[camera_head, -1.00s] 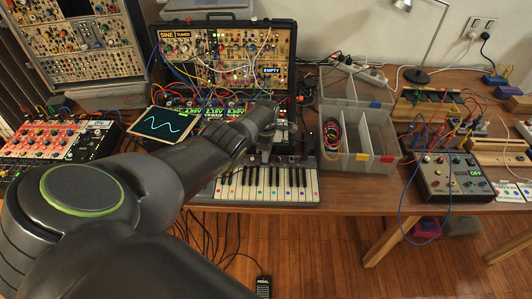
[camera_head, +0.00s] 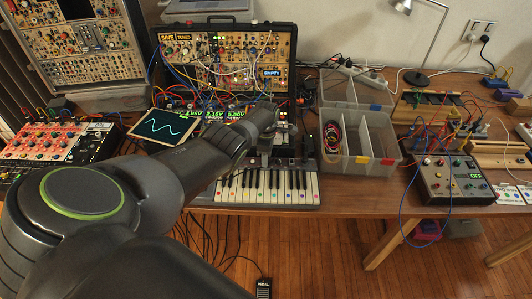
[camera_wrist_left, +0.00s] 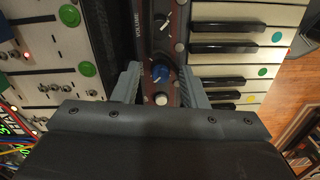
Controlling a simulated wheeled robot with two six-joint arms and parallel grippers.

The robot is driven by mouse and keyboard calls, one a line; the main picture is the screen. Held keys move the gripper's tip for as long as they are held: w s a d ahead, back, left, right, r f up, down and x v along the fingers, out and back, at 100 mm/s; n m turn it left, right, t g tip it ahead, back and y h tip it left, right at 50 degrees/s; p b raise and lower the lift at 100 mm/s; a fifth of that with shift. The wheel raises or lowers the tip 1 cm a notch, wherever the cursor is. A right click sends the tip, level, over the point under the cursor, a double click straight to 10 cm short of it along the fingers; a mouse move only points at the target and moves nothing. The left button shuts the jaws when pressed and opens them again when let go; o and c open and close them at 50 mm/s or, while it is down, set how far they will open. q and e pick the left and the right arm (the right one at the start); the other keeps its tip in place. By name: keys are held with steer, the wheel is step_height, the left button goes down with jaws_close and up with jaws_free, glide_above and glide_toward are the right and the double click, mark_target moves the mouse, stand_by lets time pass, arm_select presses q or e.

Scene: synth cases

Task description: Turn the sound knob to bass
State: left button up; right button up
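My left gripper (camera_head: 268,157) is over the back panel of the small keyboard (camera_head: 270,196) in the head view. In the left wrist view its two grey fingers (camera_wrist_left: 160,88) are apart, one on each side of a blue knob (camera_wrist_left: 160,74) with a white pointer mark. I see no clear contact between fingers and knob. A dark knob under the word VOLUME (camera_wrist_left: 160,22) sits farther along the same panel. Any lettering around the blue knob is hidden or too small to read. The right gripper is not in view.
White and black keys lie right of the fingers in the wrist view. A synth case (camera_head: 228,52) with patch cables stands behind. A clear divided bin (camera_head: 352,148) is to the right. A pedal (camera_head: 264,288) lies on the floor.

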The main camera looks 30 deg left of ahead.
arm_select(q)
steer(key=shift+r+p, duration=0.45)
steer(key=shift+r, duration=0.15)
step_height(320, 180, up, 16)
steer(key=p, duration=0.3)
steer(key=shift+w, duration=0.25)
steer(key=shift+a, duration=0.1)
